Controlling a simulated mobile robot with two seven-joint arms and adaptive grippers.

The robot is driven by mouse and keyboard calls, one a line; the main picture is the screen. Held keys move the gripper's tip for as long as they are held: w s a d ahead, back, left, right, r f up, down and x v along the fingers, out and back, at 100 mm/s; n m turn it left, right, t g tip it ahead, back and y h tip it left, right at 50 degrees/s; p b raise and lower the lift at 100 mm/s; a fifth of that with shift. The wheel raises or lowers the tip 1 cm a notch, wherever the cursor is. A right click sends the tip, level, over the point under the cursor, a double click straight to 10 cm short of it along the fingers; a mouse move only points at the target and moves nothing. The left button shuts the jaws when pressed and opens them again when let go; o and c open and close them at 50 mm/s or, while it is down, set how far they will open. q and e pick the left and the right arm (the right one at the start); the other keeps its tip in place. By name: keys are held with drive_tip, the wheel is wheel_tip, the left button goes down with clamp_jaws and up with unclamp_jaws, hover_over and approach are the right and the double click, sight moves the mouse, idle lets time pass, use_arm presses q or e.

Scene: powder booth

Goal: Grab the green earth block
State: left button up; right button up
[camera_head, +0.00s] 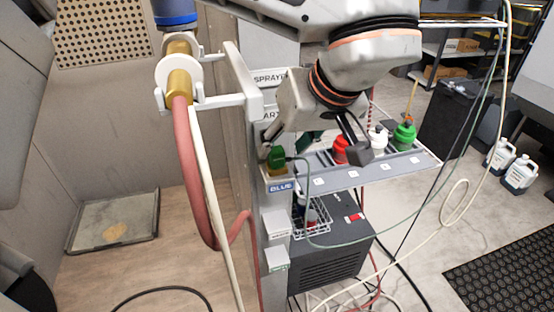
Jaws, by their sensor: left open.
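The green earth block (277,157) sits at the left end of a grey shelf, above a "BLUE" label. A thin green cable appears to run from its right side. My left gripper (314,146) reaches down from above with its fingers spread wide. One finger is close to the block's upper left; the other is over the shelf by the red-topped container. I cannot tell whether the near finger touches the block. Nothing is held. A dark green shape between the fingers is partly hidden. My right gripper is not in view.
Red (341,150), white (378,138) and green (405,136) containers stand along the shelf. A white bracket (240,90) holds a brass fitting with a red hose (185,150) to the left. A wire basket (311,218) and dark cabinet (330,262) lie below. Loose cables cross the floor.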

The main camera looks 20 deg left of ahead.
sight(279, 151)
use_arm(q)
drive_tip(key=x, duration=0.3)
drive_tip(key=shift+w+a+f, duration=0.1)
drive_tip(key=shift+a+f, duration=0.05)
drive_tip(key=shift+f, duration=0.05)
clamp_jaws()
drive_tip(key=shift+r, duration=0.15)
